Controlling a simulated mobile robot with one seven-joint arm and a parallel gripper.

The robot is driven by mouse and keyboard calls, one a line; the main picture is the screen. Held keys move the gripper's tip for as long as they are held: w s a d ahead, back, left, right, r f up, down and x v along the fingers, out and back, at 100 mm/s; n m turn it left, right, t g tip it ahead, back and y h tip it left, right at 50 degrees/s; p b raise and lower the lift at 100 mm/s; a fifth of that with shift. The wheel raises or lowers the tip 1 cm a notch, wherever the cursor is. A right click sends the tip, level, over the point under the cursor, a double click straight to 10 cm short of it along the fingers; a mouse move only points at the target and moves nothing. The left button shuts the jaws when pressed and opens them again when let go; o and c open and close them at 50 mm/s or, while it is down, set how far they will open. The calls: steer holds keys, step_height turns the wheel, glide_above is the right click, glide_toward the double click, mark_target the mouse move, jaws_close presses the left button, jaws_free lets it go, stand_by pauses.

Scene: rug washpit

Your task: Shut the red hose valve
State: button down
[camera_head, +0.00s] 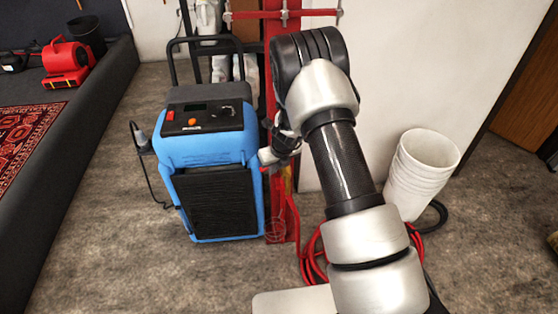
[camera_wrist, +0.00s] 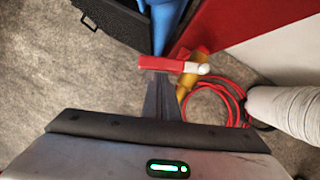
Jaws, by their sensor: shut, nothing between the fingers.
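The red hose valve shows in the wrist view as a red lever (camera_wrist: 165,64) with a pale tip at its right end, lying crosswise in the picture. A brass-yellow valve body (camera_wrist: 187,85) shows partly below and behind it. My gripper (camera_wrist: 160,78) is shut and empty, its dark fingers reaching up to the lever near its left part. I cannot tell whether they touch it. In the head view my gripper (camera_head: 267,157) is beside the red post, right of the blue machine. The valve is not clear there, mostly hidden behind my arm.
The blue machine (camera_head: 207,148) stands close on the left. A red hose (camera_head: 310,262) lies coiled on the floor by the post. White stacked buckets (camera_head: 422,170) stand at the right near the pale wall. A dark ledge with a rug (camera_head: 30,140) is at far left.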

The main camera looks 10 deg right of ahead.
steer(key=shift+w+a+m+h+p, duration=0.4)
steer(key=shift+w+m+p, duration=0.3)
steer(key=shift+p, duration=0.5)
steer(key=shift+w+a+m+h+p, duration=0.2)
steer(key=shift+w+a+m+p, duration=0.25)
steer(key=shift+m+p, duration=0.55)
steer(key=shift+n, duration=0.3)
steer(key=shift+w, duration=0.1)
